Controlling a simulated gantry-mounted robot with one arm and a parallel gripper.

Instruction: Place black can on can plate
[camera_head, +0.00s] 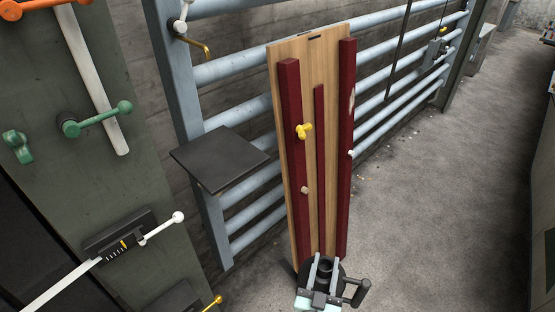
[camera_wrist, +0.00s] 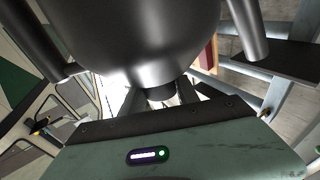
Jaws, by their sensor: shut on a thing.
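The black can (camera_head: 325,267) is at the bottom of the head view, with a dark handle or spout sticking out on its right. My gripper (camera_head: 322,278) is shut on it, a light finger on each side. In the wrist view the can (camera_wrist: 150,35) is a large dark rounded body filling the top middle, hiding much behind it. The can plate appears to be the flat dark square plate (camera_head: 220,158) fixed to the blue-grey rails. It is up and left of the can and empty. A dark slab at the right of the wrist view (camera_wrist: 283,58) looks like the same plate.
A wooden board (camera_head: 312,65) with dark red strips and small knobs stands between the can and the rails (camera_head: 235,70). A green panel with levers (camera_head: 120,150) is at the left. The grey floor (camera_head: 440,180) at the right is open.

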